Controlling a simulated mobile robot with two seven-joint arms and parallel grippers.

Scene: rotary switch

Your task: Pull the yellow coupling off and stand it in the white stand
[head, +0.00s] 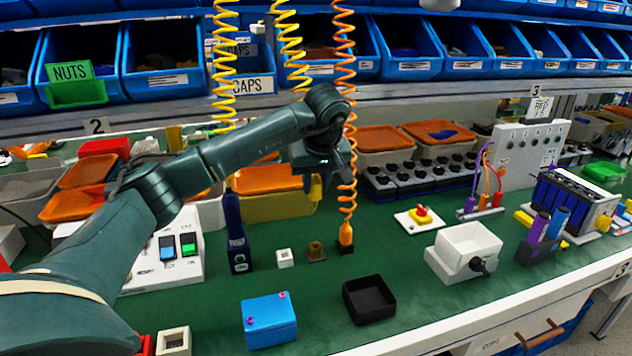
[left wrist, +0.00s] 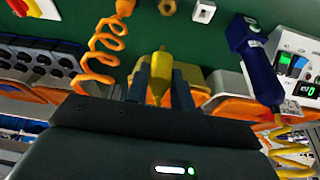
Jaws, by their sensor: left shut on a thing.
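My left gripper (head: 318,178) is above the table in the head view, shut on the yellow coupling (head: 316,190). In the left wrist view the coupling (left wrist: 160,80) sits between the two dark fingers, its narrow end beyond them. It hangs upright, clear of the bench. Its upper part is hidden by the gripper in the head view. A small white stand (head: 285,258) with a square opening is on the green bench below and left of the gripper. It also shows at the top of the left wrist view (left wrist: 204,12). My right gripper is not in view.
A brass fitting (head: 316,250) stands right of the white stand. An orange coiled hose (head: 347,205) hangs close beside the gripper, its end at a black base. A dark blue handheld tool (head: 236,235) stands left of the stand. A black tray (head: 369,299) and blue box (head: 268,320) are nearer.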

